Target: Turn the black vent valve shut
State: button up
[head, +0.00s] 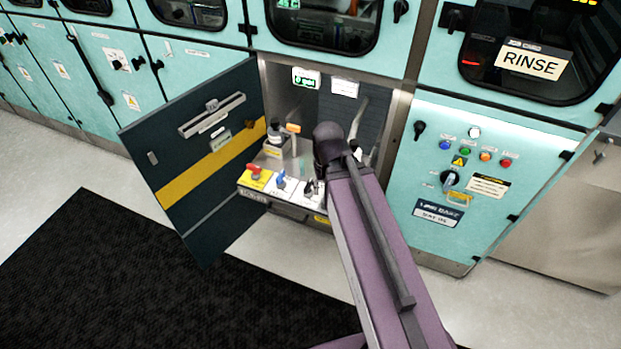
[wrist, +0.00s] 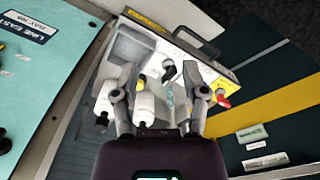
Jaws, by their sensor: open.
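The black vent valve (head: 311,187) is on a white plate at the right end of a row of valves on the open cabinet's shelf, partly covered by my arm in the head view. In the wrist view its dark handle (wrist: 168,70) appears between my spread fingers. My gripper (wrist: 159,70) is open with nothing held; I cannot tell how far the handle is from the fingertips. My arm hides the gripper in the head view. The blue-handled valve (head: 281,180) and red-handled valve (head: 255,170) sit to its left; the red handle (wrist: 222,98) also shows in the wrist view.
The cabinet's dark door (head: 215,145) with a yellow stripe stands open on the left. White bottles (wrist: 145,102) stand near the fingers. A turquoise panel with buttons (head: 465,151) is on the right. A black mat (head: 150,280) covers floor in front.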

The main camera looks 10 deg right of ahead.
jog(key=shift+a, duration=0.25)
jog(key=shift+o, duration=0.2)
jog(key=o, duration=0.6)
jog(key=shift+w, duration=0.3)
jog(key=shift+c, duration=0.2)
jog(key=n+b, duration=0.4)
jog(key=n, duration=0.7)
send_over(308, 184)
notch_tip(308, 184, down, 4)
jog(key=shift+r, duration=0.25)
jog(key=shift+f, duration=0.15)
notch_tip(308, 184, down, 14)
jog(key=b, duration=1.3)
jog(key=shift+r, duration=0.2)
